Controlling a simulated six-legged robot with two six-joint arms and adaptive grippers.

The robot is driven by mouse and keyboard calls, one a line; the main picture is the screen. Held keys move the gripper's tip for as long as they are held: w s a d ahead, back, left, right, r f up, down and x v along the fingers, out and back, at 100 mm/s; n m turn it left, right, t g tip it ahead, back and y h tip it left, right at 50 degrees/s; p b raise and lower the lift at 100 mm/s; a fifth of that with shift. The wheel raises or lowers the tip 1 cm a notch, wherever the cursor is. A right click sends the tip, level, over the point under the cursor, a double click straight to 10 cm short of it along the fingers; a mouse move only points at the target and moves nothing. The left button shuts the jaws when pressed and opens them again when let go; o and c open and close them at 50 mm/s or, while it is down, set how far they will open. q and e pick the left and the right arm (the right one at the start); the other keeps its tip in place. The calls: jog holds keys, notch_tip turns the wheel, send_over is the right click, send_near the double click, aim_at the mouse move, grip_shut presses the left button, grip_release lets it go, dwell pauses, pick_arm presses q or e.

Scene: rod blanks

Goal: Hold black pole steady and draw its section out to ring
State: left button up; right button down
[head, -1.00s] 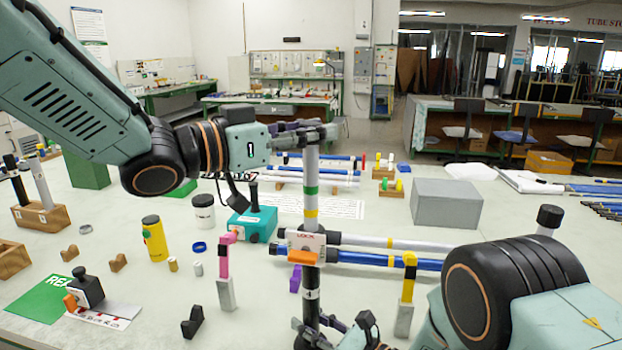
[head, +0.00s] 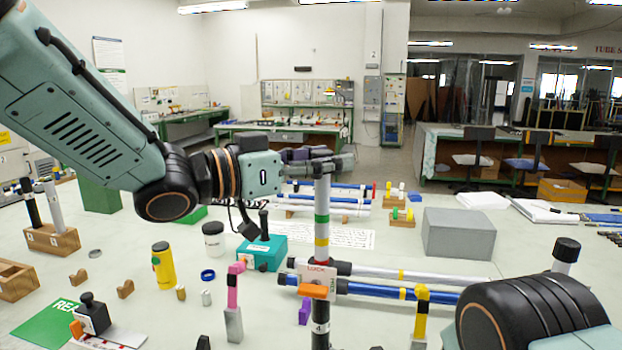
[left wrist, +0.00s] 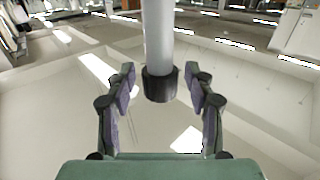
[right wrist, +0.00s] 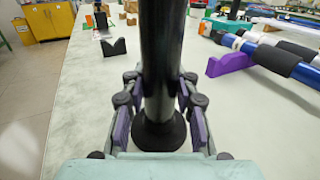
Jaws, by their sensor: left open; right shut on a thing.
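The black pole (head: 320,335) stands upright, its lower tube marked 4. Its grey upper section (head: 322,195) rises out of a white lock collar (head: 322,277) with an orange lever (head: 314,291). The section bears a green ring (head: 321,219) and a yellow ring (head: 321,242), both above the collar. My left gripper (head: 328,160) is at the section's top; in the left wrist view its open fingers flank the black end cap (left wrist: 160,84) with gaps on both sides. My right gripper (right wrist: 160,108) is shut on the black lower tube, just above its round foot (right wrist: 159,134).
A pink-topped post (head: 234,300) and a yellow-topped post (head: 421,315) stand on either side of the pole. Blue and grey rods (head: 400,273) lie behind it. A grey box (head: 458,233) stands at the right, a teal box (head: 262,254) at the left.

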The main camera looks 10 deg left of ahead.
pick_arm(q)
notch_tip(320, 180, down, 11)
jog(key=shift+f, duration=0.2)
jog(key=v, duration=0.4)
send_near(316, 231)
jog(key=shift+s+a+f, duration=0.2)
jog(key=shift+a+f, duration=0.1)
dwell(1.0)
jog(key=shift+a, duration=0.1)
